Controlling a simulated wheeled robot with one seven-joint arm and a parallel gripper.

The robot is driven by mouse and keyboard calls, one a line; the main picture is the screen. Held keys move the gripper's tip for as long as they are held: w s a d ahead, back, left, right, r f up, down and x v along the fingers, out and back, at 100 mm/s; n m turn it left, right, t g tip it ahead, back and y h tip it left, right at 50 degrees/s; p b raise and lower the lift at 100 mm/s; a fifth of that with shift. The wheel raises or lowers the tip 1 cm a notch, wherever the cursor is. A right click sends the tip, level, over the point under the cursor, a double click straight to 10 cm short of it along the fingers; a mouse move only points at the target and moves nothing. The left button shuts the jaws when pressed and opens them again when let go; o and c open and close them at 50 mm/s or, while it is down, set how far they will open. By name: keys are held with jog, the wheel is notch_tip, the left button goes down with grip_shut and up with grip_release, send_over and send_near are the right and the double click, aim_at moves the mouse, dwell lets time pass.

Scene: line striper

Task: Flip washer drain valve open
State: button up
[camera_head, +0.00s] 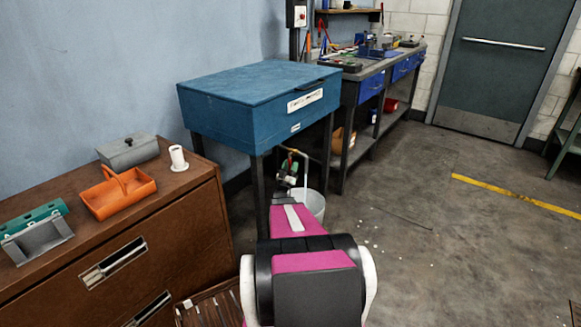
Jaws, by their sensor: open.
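The blue washer (255,100) is a lidded tank on dark legs, standing left of centre with its lid down. Below its front right part, a thin pale drain pipe (304,155) comes down, with a small valve (289,167) in red, green and dark colours. The valve is too small to tell its handle position. My pink and black arm reaches forward from the bottom centre. My gripper (290,199) is at its far end, open, just below the valve in the picture. Its fingertips are hard to make out, and I cannot tell whether it touches anything.
A pale bucket (315,206) stands under the pipe, partly behind my arm. A brown cabinet (190,225) at left holds an orange tote (118,195), a grey box (128,152) and a white spool (178,159). A workbench (372,75) stands behind. The floor at right is mostly clear.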

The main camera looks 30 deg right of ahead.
grip_shut()
jog(key=shift+n, duration=0.3)
jog(key=shift+s+d+r+n+t+y, duration=0.25)
jog(key=shift+s+r+n+t+y, duration=0.5)
jog(key=shift+n+y, duration=1.6)
jog(key=shift+s+d+r+n+t+y, duration=0.15)
jog(key=shift+s+n+t+y, duration=0.3)
jog(key=shift+n+t+y, duration=1.7)
jog(key=shift+s+d+r+n+g+y, duration=0.2)
jog(key=shift+s+d+r+n+y, duration=0.3)
jog(key=shift+n+y, duration=1.95)
jog(key=shift+s+a+f+n+h, duration=0.1)
jog(key=shift+a+n+h, duration=0.1)
jog(key=shift+n+h, duration=0.65)
grip_release()
